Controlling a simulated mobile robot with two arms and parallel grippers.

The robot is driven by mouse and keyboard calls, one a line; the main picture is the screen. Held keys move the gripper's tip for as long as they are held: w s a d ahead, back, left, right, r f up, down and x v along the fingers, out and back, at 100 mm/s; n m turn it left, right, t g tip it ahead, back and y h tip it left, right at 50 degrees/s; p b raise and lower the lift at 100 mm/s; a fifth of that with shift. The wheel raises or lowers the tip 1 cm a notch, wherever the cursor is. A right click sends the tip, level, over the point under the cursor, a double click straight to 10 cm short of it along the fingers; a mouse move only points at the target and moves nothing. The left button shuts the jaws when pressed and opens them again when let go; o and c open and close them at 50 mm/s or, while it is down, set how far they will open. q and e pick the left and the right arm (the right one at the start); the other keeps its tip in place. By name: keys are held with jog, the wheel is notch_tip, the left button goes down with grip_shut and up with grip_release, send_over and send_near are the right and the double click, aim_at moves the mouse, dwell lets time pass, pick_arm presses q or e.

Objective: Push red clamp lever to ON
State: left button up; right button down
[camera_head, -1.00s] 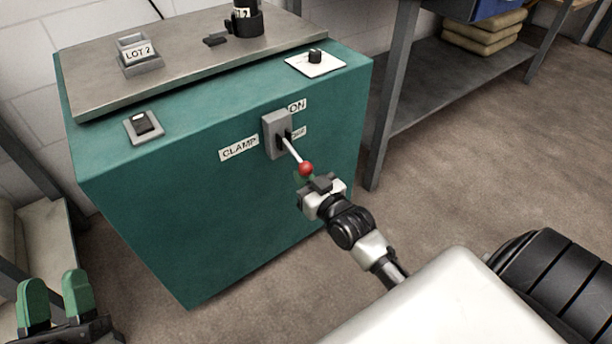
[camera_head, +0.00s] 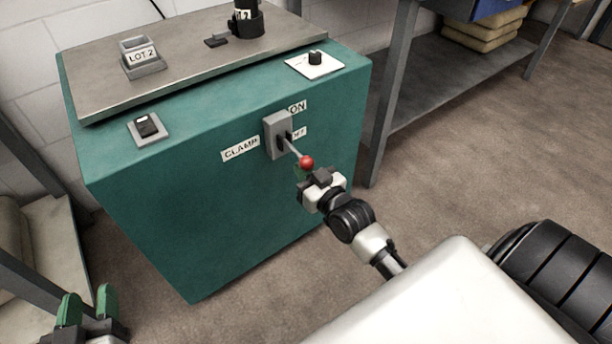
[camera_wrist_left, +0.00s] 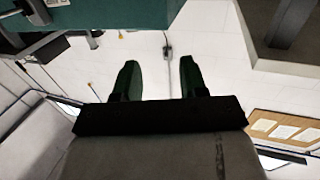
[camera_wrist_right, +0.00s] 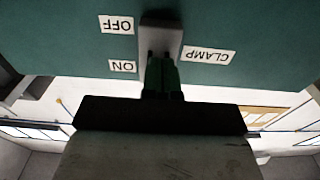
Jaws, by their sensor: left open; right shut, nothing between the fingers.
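The clamp lever is a thin rod with a red ball (camera_head: 306,162) on its end. It sticks out toward me from a grey switch plate (camera_head: 271,136) on the front of the green cabinet (camera_head: 190,220). The ON label (camera_head: 297,107) is above the OFF label, right of the plate; the CLAMP label (camera_head: 240,149) is left of it. My right gripper (camera_head: 312,172) is shut and empty, just below the red ball; I cannot tell if they touch. In the right wrist view its fingers (camera_wrist_right: 161,76) cover the lever. My left gripper (camera_head: 88,308) is open and empty at lower left.
On the cabinet top are a LOT 2 holder (camera_head: 141,58), a black cylinder in a holder (camera_head: 246,20), a rocker switch (camera_head: 148,128) and a knob on a white plate (camera_head: 315,62). A workbench (camera_head: 440,85) stands to the right. The floor before the cabinet is clear.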

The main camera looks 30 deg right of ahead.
jog(key=shift+r+p, duration=0.35)
jog(key=shift+r, duration=0.05)
jog(key=shift+r+p, duration=0.3)
jog(key=shift+p, duration=0.05)
pick_arm(q)
jog(key=s+a+f+g+y+p, duration=0.3)
jog(key=s+a+f+g, duration=0.2)
jog(key=s+f+g, duration=0.5)
jog(key=shift+s+n+g, duration=0.4)
jog(key=shift+s+g, duration=0.15)
jog(key=shift+g, duration=0.65)
pick_arm(e)
jog(key=s+f, duration=0.1)
jog(key=s, duration=0.8)
jog(key=shift+d+f, duration=0.2)
jog(key=shift+d, duration=0.15)
